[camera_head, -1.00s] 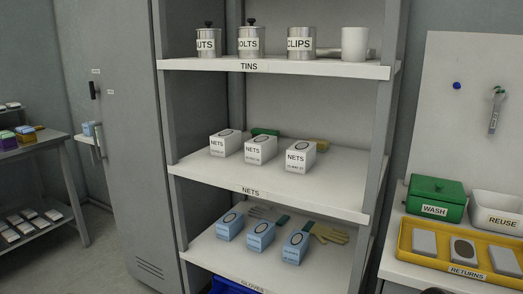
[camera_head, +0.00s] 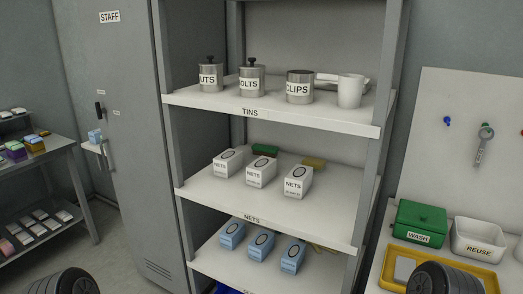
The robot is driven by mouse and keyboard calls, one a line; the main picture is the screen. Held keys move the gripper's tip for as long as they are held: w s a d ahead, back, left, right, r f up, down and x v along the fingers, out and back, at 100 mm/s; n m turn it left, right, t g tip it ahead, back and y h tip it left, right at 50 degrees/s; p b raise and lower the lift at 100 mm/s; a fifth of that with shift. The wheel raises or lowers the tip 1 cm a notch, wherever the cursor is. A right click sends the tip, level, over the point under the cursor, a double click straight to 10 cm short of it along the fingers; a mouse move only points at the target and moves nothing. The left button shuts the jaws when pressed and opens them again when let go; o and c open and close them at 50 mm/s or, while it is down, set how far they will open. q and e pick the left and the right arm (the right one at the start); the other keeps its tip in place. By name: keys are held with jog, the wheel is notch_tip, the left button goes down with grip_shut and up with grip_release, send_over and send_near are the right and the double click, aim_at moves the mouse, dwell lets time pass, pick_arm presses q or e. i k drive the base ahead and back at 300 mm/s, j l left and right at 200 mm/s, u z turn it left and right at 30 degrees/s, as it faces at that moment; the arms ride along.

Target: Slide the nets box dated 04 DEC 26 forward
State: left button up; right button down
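Three white nets boxes stand in a row on the middle shelf (camera_head: 235,198), labelled NETS: a left box (camera_head: 226,163), a middle box (camera_head: 260,173) and a right box (camera_head: 296,183). Each has a dark oval on top and small date print on its front. The print is too small to read, so I cannot tell which is dated 04 DEC 26. The boxes sit apart, set back from the shelf's front edge. Neither gripper shows; only dark rounded parts of my arms enter at the bottom left and bottom right corners.
Behind the nets boxes lie a green item (camera_head: 265,150) and a yellow item (camera_head: 314,163). The tins shelf (camera_head: 300,116) is above; the lower shelf holds blue boxes (camera_head: 261,244). Grey uprights flank the shelves. A counter at right holds a green WASH box (camera_head: 420,221) and a REUSE bin (camera_head: 478,241).

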aim_at(262, 171)
jog(key=i+j, duration=0.2)
jog(key=j, duration=0.15)
jog(key=i+j+z, duration=0.1)
jog(key=j, duration=0.3)
jog(key=i+j, duration=0.2)
jog(key=j, duration=0.15)
jog(key=i+j+z, duration=0.1)
jog(key=j, duration=0.3)
jog(key=i+j, duration=0.25)
jog(key=j, duration=0.15)
jog(key=i+j, duration=0.15)
jog(key=j, duration=0.25)
jog(key=i+j+z, duration=0.1)
jog(key=j, duration=0.3)
jog(key=i+j, duration=0.15)
jog(key=j, duration=0.25)
jog(key=l+z, duration=0.05)
